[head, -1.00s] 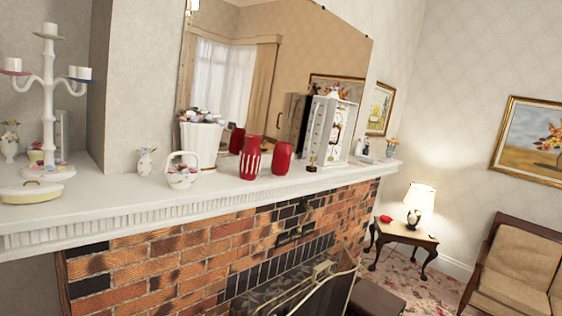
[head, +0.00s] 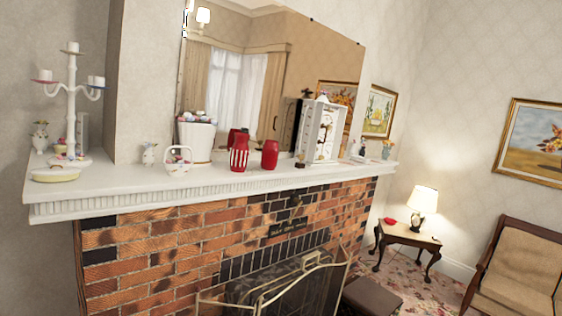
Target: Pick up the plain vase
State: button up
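A plain red vase (head: 269,155) stands upright on the white mantel shelf (head: 130,192), near the middle of the picture. Just left of it stands a red vase with white stripes (head: 238,155), with a small gap between them. The mirror behind shows dark red reflections of the vases. My gripper does not show in this view, so its opening and hold cannot be seen.
A white clock (head: 318,132) stands right of the plain vase. A white basket (head: 178,159), a white planter (head: 196,139) and a candelabra (head: 74,105) stand to the left. A fire screen (head: 290,288) stands before the brick fireplace. A lamp table (head: 408,236) is at right.

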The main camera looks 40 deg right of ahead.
aim_at(269, 153)
jog(key=z, duration=0.4)
jog(key=i, duration=0.5)
jog(key=z, duration=1.15)
jog(key=i, duration=1.2)
jog(key=z, duration=0.4)
jog(key=i, duration=1.2)
jog(key=u, duration=0.3)
